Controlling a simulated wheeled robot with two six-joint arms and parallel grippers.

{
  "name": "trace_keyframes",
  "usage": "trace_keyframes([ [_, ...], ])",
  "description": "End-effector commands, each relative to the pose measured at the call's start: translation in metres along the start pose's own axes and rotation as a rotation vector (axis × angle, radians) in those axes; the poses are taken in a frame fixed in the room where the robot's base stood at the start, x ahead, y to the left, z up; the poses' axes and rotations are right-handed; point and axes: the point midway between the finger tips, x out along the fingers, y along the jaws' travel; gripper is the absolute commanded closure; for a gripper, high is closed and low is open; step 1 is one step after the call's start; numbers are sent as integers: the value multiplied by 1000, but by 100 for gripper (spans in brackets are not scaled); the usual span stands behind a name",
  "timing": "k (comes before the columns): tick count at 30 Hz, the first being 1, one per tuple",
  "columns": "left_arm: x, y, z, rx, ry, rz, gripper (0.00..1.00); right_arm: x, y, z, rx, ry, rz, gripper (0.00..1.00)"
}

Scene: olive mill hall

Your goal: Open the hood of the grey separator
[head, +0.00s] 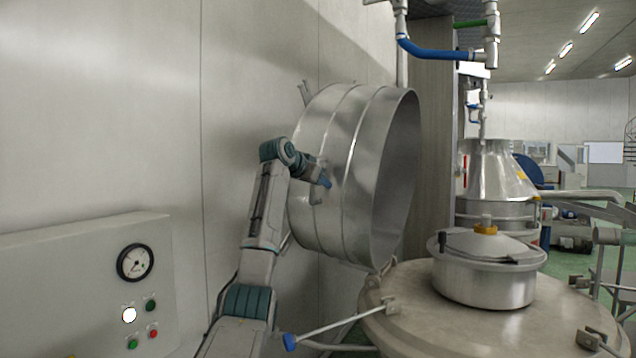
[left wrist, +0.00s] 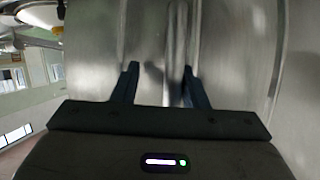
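The hood is a large ribbed steel drum (head: 335,160) in the head view. It stands swung up on its edge, its open mouth facing right, at the left rim of the separator's round base (head: 410,300). A lidded steel bowl (head: 485,275) is uncovered on that base. My left gripper (head: 325,183) is at the hood's outer side, by a small handle. In the left wrist view the gripper's two dark fingers (left wrist: 160,88) are spread apart, with a steel bar (left wrist: 175,50) between them, nearer the right finger. My right gripper is not in view.
A grey control panel (head: 80,290) with a gauge and buttons is at lower left, by a steel wall. A rod with a blue knob (head: 290,342) sticks out left of the base. Another separator (head: 495,175) stands behind. Pipes hang above.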

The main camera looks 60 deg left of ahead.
Motion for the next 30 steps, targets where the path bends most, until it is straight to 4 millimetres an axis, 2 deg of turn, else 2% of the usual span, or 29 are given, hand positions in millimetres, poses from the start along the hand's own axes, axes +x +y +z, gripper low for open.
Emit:
trace_keyframes([
  [7, -8, 0, 1, 0, 2, 1, 62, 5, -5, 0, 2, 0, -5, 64],
  [11, -28, 0, 3, 1, 3, 0, 62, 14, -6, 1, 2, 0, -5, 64],
  [15, -59, -1, 3, 0, 5, -1, 62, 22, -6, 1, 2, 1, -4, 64],
  [21, -93, -2, 2, -2, 3, 1, 62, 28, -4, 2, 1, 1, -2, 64],
  [25, -104, -3, 2, -2, 1, 1, 62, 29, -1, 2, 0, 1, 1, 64],
  [30, -108, -3, 2, -2, 0, 1, 62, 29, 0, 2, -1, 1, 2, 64],
])
